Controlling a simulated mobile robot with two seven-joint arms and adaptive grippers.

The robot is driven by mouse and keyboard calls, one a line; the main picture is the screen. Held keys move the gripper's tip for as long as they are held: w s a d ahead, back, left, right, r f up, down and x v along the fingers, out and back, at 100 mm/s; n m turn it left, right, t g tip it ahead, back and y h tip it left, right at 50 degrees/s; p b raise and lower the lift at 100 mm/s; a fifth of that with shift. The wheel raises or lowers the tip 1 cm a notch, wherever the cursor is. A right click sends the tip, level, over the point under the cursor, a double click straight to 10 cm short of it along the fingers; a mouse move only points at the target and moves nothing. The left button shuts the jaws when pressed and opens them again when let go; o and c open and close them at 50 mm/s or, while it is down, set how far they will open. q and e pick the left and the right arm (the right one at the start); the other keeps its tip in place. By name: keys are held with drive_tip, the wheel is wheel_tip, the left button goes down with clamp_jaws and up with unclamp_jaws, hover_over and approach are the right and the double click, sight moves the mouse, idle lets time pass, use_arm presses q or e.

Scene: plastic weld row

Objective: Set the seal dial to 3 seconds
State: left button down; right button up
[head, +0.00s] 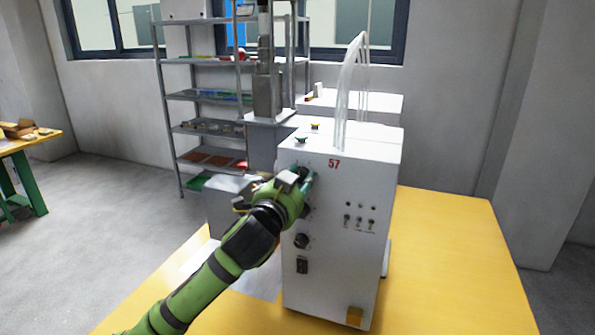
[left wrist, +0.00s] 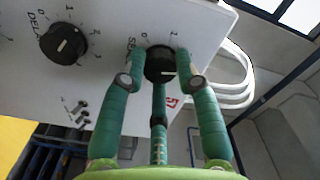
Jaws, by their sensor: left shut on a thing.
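The seal dial (left wrist: 160,62) is a round black knob on the machine's white front panel, with "SEAL" lettering beside it and the digits 0 and 1 showing above it in the left wrist view. My left gripper (left wrist: 159,57) is shut on this dial, its green fingers at its sides. A short white mark shows on the knob's lower part; the value it points to cannot be read, and other scale digits are hidden by the fingers. In the head view my left gripper (head: 308,180) is at the panel's upper left and mostly covers the dial. My right gripper is not in view.
The delay dial (left wrist: 63,43) sits beside the seal dial. A grey shelf (head: 205,96) stands behind.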

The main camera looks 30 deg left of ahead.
use_arm(q)
drive_tip(key=m+p, duration=0.1)
drive_tip(key=m, duration=0.1)
drive_tip(key=m+p, duration=0.1)
drive_tip(key=m, duration=0.1)
drive_tip(key=shift+r+p, duration=0.35)
drive_tip(key=shift+f+m+p, duration=0.15)
drive_tip(key=shift+m+p, duration=0.55)
drive_tip(key=shift+m, duration=0.9)
drive_tip(key=c, duration=0.9)
unclamp_jaws()
drive_tip(key=shift+f, duration=0.1)
drive_tip(key=shift+d, duration=0.1)
